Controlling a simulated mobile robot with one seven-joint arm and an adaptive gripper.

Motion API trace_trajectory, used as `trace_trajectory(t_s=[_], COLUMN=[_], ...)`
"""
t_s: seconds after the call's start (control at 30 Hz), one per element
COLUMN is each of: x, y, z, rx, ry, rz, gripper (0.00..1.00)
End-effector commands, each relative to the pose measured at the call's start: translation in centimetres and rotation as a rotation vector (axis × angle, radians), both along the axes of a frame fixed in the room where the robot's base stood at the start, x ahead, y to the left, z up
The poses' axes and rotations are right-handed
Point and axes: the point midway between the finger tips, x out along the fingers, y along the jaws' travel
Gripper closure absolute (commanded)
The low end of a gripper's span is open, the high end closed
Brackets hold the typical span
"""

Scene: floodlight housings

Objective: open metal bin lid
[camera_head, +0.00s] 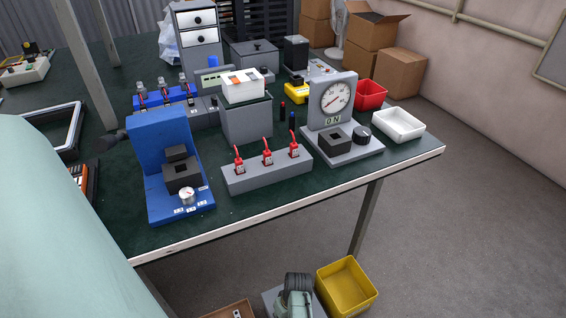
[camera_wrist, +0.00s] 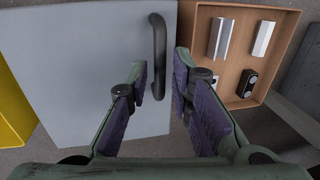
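The metal bin's lid (camera_wrist: 85,70) is a flat grey panel filling the left and middle of the wrist view, and it looks shut. A dark curved bar handle (camera_wrist: 158,55) stands on it near its right edge. My gripper (camera_wrist: 161,78) is open, with one finger on each side of the handle. A gap shows on both sides, so I cannot see it gripping. In the head view a small part of the grey lid (camera_head: 271,299) shows at the bottom, mostly hidden by my arm. The bin's walls are hidden.
A yellow bin (camera_head: 347,286) stands close beside the lid. An open brown box (camera_wrist: 237,57) with metal parts lies on its other side. The table (camera_head: 236,210), crowded with instruments, is above and behind. The floor at the right is clear.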

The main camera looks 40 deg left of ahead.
Motion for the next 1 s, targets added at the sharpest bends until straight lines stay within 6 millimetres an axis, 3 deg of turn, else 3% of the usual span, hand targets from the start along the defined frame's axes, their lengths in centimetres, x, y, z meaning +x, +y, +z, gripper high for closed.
trace_trajectory(t_s=[0.27,1.0], x=[0.01,0.03], y=[0.01,0.07], z=[0.02,0.11], rx=[0.0,0.001], ry=[0.0,0.004], rz=[0.0,-0.001], gripper=[1.0,1.0])
